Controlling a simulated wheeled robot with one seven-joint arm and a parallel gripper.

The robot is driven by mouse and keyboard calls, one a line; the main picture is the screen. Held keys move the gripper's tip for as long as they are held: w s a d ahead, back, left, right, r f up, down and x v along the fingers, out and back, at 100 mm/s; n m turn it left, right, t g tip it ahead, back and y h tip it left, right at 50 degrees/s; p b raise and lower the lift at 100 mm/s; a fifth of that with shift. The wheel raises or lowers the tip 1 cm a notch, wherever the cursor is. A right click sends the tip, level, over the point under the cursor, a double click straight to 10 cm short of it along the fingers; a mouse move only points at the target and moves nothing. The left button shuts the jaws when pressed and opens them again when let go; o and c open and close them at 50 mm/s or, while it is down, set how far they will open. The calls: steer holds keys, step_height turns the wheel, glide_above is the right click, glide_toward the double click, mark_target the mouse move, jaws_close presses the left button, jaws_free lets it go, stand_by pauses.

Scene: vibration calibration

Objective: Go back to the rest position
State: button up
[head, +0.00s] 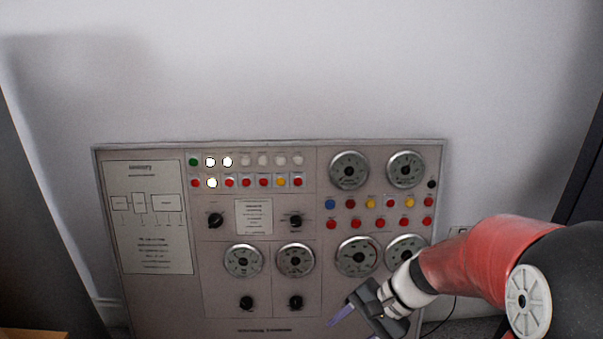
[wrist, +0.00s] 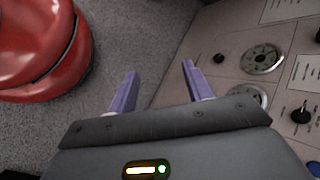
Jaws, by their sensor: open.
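My gripper (head: 352,325) is at the lower right of the head view, in front of the lower right part of the control panel (head: 215,320). Its two purple fingers stand apart in the wrist view (wrist: 157,88), with nothing between them. The panel also shows at the right of the wrist view (wrist: 200,55). It carries gauges, black knobs, and rows of coloured buttons and lamps. Three of the round lamps or buttons at the upper left glow white. My red arm reaches in from the right and hides part of the panel's lower right corner.
A plain pale wall (head: 250,70) stands behind the panel. Grey floor (wrist: 150,40) shows beside the panel in the wrist view. A dark upright surface (head: 583,165) borders the right side, and a wooden edge (head: 30,334) shows at the lower left.

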steer(key=s+d+r+n+t+h, duration=0.5)
steer(key=s+d+r+n+h, duration=0.1)
steer(key=s+r, duration=0.5)
steer(key=shift+n+t+h, duration=0.3)
steer(key=shift+n+h, duration=0.5)
steer(key=shift+n, duration=0.1)
